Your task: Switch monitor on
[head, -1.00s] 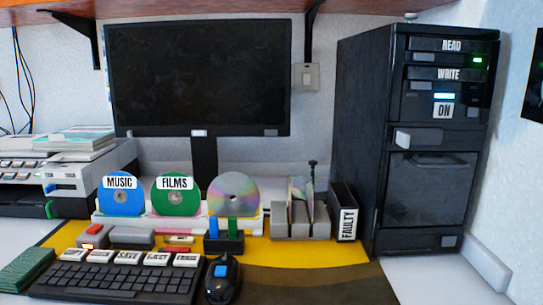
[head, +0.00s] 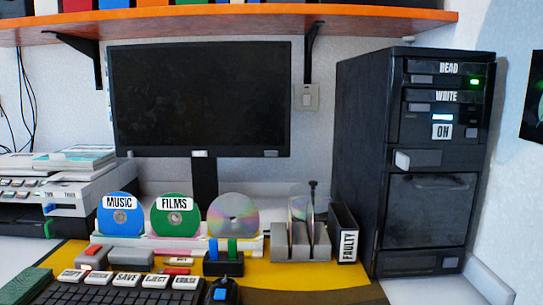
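The monitor (head: 200,98) stands at the back, left of centre, on a dark stand (head: 204,180). Its screen is black. A small light-coloured label or button (head: 199,153) sits at the middle of its lower bezel, and a grey button (head: 270,153) sits at the lower right corner. The black computer tower (head: 415,160) stands to the right, with a green light by READ and a lit strip above the ON label (head: 441,132). Neither of my grippers is in view.
Discs labelled MUSIC (head: 121,214) and FILMS (head: 174,215) and a plain disc (head: 233,214) stand in a rack before the monitor. A keyboard (head: 125,287) and mouse (head: 222,292) are at the front. An orange shelf (head: 230,20) overhangs above; a FAULTY holder (head: 346,236) stands beside the tower.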

